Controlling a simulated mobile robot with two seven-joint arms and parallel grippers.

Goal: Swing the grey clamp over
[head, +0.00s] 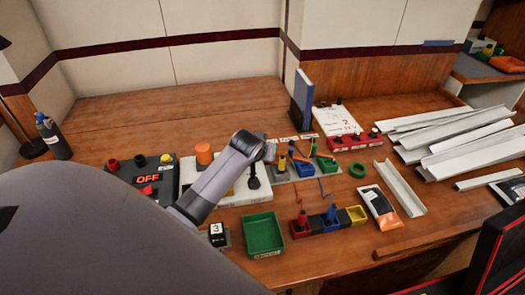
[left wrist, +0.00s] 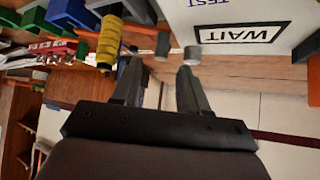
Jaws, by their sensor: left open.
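My left arm reaches in from the left, and my left gripper (head: 268,152) is over the right part of a white box (head: 236,195). In the left wrist view the gripper (left wrist: 177,52) is open, with a gap between its grey-tipped fingers and nothing seen held. A dark upright lever (head: 253,178) stands on the white box just below the gripper. I cannot tell whether this is the grey clamp; my arm hides part of the box. An orange knob (head: 204,152) stands at the box's back left. My right gripper is not in view.
A black panel marked OFF (head: 147,180) lies to the left. A green tray (head: 263,235) is in front. Coloured bins (head: 303,168) with tools are close to the right; a yellow ribbed handle (left wrist: 109,42) is near the fingers. White channels (head: 455,135) lie far right.

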